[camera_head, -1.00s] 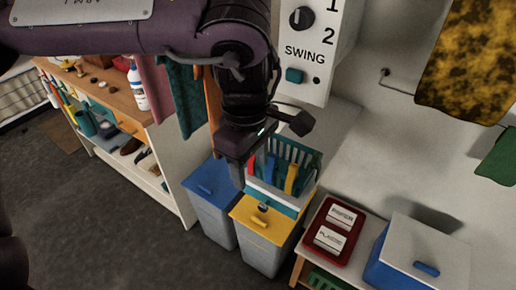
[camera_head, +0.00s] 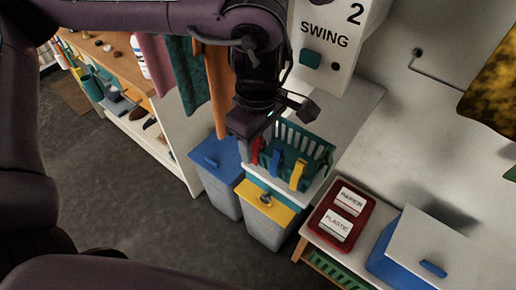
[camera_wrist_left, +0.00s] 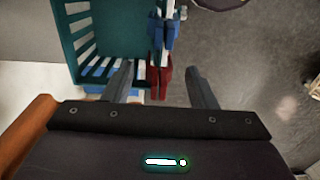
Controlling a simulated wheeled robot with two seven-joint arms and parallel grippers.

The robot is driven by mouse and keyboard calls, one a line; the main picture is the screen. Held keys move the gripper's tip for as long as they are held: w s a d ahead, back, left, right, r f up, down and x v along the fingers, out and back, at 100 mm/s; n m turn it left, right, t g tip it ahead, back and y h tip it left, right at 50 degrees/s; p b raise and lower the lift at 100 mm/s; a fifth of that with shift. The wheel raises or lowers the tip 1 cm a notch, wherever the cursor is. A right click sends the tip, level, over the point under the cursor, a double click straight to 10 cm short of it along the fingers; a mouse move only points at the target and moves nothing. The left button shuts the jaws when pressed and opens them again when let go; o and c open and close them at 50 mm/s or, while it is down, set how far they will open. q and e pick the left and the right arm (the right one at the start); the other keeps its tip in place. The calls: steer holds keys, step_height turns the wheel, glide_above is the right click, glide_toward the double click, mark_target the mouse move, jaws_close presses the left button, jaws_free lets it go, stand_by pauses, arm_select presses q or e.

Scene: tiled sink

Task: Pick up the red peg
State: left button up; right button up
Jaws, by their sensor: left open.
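The red peg (camera_head: 255,152) hangs at the left end of a row on the front of a teal slatted basket (camera_head: 318,153). A blue peg (camera_head: 275,163) and a yellow peg (camera_head: 297,174) hang to its right. My left gripper (camera_head: 246,140) is right at the red peg and partly covers it. In the left wrist view the red peg (camera_wrist_left: 161,82) shows between the open fingers of my left gripper (camera_wrist_left: 160,72), with space on both sides. The blue peg (camera_wrist_left: 161,42) is just beyond it. My right gripper is not in view.
A blue-lidded bin (camera_head: 215,160) and a yellow-lidded bin (camera_head: 266,205) stand below the basket. A red tray with paper and plastic labels (camera_head: 341,216) and a blue box (camera_head: 402,250) are to the right. The white SWING control box (camera_head: 325,45) is above.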

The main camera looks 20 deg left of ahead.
arm_select(q)
steer(key=shift+f, duration=0.8)
steer(key=c, duration=1)
steer(key=shift+c, duration=0.3)
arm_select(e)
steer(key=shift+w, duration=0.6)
arm_select(q)
steer(key=shift+r, duration=5.05)
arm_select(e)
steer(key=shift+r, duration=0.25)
